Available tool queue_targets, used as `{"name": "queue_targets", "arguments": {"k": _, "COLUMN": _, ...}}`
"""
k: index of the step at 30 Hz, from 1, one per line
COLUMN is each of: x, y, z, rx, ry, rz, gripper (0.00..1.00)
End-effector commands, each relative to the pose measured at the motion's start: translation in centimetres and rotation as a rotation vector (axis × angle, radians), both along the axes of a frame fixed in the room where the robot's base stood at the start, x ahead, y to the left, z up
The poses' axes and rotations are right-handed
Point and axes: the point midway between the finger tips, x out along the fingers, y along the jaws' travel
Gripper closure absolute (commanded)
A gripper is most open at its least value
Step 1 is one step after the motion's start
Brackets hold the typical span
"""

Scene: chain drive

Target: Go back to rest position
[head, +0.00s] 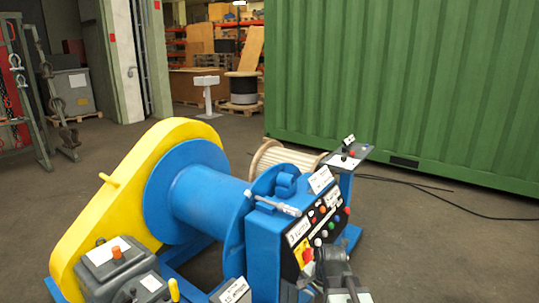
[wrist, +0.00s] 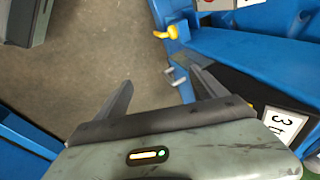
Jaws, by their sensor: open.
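My gripper (wrist: 161,90) shows in the wrist view with its two dark fingers spread apart and nothing between them. Beyond the fingers are bare floor and blue machine parts. The chain drive stands in the head view, with a yellow chain guard (head: 108,195) on the left and a blue drum (head: 200,200) beside it. A blue control cabinet (head: 262,250) with buttons and labels is to the right of the drum. Dark parts of my arm show low in front of this cabinet, and the fingertips cannot be made out there. The wrist view shows a "3 t" label (wrist: 285,124) right of my gripper.
A grey box (head: 118,262) with an orange button stands at front left. A small control stand (head: 350,155) is behind the cabinet. A green container (head: 410,85) fills the back right, with black cables (head: 440,205) on the floor. The floor (head: 430,260) at right is otherwise clear.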

Motion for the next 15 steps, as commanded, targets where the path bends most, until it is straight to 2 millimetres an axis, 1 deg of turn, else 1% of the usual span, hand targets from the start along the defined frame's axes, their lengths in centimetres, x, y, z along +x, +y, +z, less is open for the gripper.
{"name": "queue_targets", "arguments": {"k": 1, "x": -1.9, "y": -0.3, "z": -0.4, "rx": -0.054, "ry": 0.039, "rz": 0.111, "gripper": 0.19}}
{"name": "queue_targets", "arguments": {"k": 3, "x": -4.2, "y": -1.0, "z": -0.8, "rx": -0.121, "ry": 0.098, "rz": 0.275, "gripper": 0.19}}
{"name": "queue_targets", "arguments": {"k": 6, "x": -6.9, "y": -2.0, "z": -1.1, "rx": -0.186, "ry": 0.176, "rz": 0.499, "gripper": 0.19}}
{"name": "queue_targets", "arguments": {"k": 9, "x": -8.6, "y": -2.6, "z": -1.2, "rx": -0.22, "ry": 0.235, "rz": 0.713, "gripper": 0.19}}
{"name": "queue_targets", "arguments": {"k": 10, "x": -8.8, "y": -2.5, "z": -1.1, "rx": -0.223, "ry": 0.241, "rz": 0.777, "gripper": 0.19}}
{"name": "queue_targets", "arguments": {"k": 11, "x": -8.8, "y": -2.5, "z": 0.2, "rx": -0.226, "ry": 0.236, "rz": 0.802, "gripper": 0.19}}
{"name": "queue_targets", "arguments": {"k": 12, "x": -8.7, "y": -2.5, "z": 2.2, "rx": -0.225, "ry": 0.235, "rz": 0.795, "gripper": 0.19}}
{"name": "queue_targets", "arguments": {"k": 14, "x": -8.7, "y": -2.5, "z": 3.9, "rx": -0.225, "ry": 0.235, "rz": 0.792, "gripper": 0.19}}
{"name": "queue_targets", "arguments": {"k": 15, "x": -8.7, "y": -2.5, "z": 5.2, "rx": -0.225, "ry": 0.233, "rz": 0.791, "gripper": 0.19}}
